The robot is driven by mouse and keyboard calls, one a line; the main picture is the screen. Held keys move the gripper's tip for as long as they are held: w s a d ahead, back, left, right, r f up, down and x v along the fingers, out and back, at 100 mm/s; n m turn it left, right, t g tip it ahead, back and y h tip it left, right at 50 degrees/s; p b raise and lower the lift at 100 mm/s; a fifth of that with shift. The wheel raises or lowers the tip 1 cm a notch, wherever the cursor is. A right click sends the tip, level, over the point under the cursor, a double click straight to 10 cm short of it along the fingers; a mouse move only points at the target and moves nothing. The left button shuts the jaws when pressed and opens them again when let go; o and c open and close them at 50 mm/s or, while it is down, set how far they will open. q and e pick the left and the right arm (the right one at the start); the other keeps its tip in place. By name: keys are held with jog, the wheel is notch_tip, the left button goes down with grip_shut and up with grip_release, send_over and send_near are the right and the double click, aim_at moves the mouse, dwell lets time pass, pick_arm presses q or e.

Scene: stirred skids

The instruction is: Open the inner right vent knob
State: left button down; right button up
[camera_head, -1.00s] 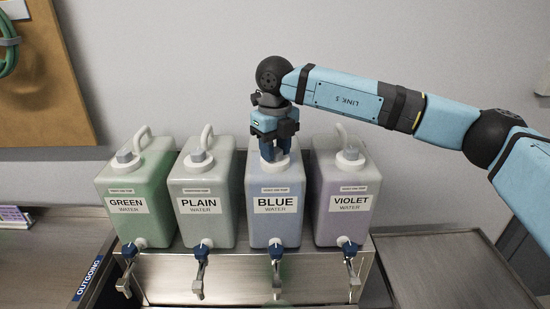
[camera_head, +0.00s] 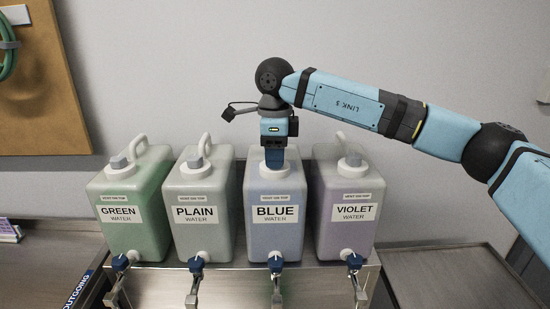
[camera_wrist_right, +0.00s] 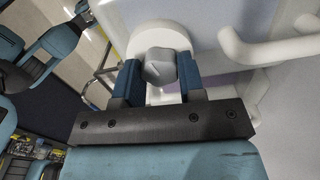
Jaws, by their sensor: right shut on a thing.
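The inner right jug is the blue water jug (camera_head: 273,190), third from the left and upright. My right gripper (camera_head: 274,160) points down onto its top. In the right wrist view, a grey vent knob (camera_wrist_right: 160,65) sits between the two blue fingers of the right gripper (camera_wrist_right: 160,75), which are shut on it. A white round collar (camera_wrist_right: 160,35) shows around the knob. In the head view the gripper hides this knob.
The green (camera_head: 130,185), plain (camera_head: 195,215) and violet (camera_head: 350,190) water jugs stand beside it on a metal stand (camera_head: 235,285), close together. Each has a white handle, a top vent and a blue-topped front tap. A flat metal surface (camera_head: 450,275) at right is clear.

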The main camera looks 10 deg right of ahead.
jog(key=shift+r+n, duration=0.1)
jog(key=shift+n, duration=0.5)
jog(key=o, duration=0.9)
notch_tip(320, 180, up, 14)
jog(key=shift+f+b, duration=0.1)
jog(key=shift+b, duration=0.5)
jog(key=shift+f, duration=0.1)
